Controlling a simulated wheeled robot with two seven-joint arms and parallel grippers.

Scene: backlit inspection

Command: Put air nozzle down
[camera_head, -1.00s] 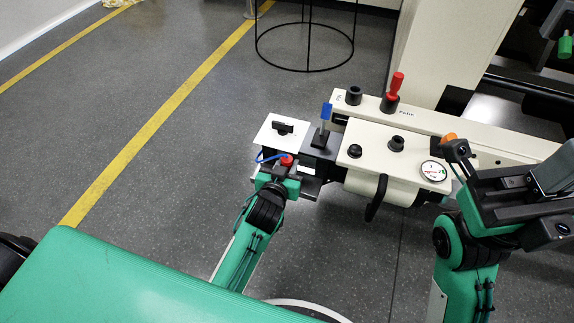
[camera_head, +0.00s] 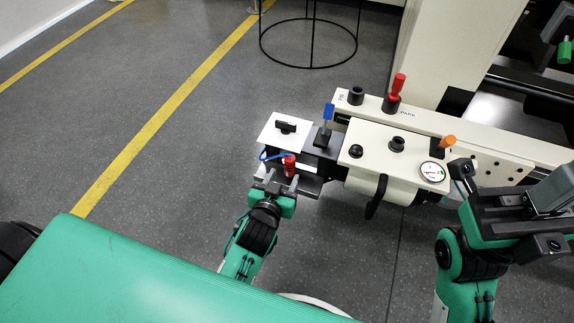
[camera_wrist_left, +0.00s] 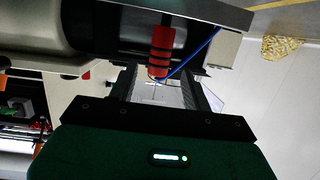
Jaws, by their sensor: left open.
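The air nozzle is the red piece (camera_head: 290,165) with a blue hose (camera_head: 268,156), beside the small white panel at the left end of the machine arm. It stands at the dark ledge (camera_head: 308,187); its exact seat is hard to make out. In the left wrist view the red nozzle (camera_wrist_left: 161,50) has black bands and lies beyond the fingertips, between their lines. My left gripper (camera_head: 278,180) is open and empty, just on the near side of the nozzle; its fingers also show in the wrist view (camera_wrist_left: 166,92). My right gripper (camera_head: 505,210) is at the right; its jaw opening is unclear.
The cream machine arm carries a red handle (camera_head: 397,88), a blue lever (camera_head: 327,118), an orange knob (camera_head: 447,140) and a round gauge (camera_head: 432,172). A black wire stand (camera_head: 308,66) is on the floor behind. The floor at left is clear.

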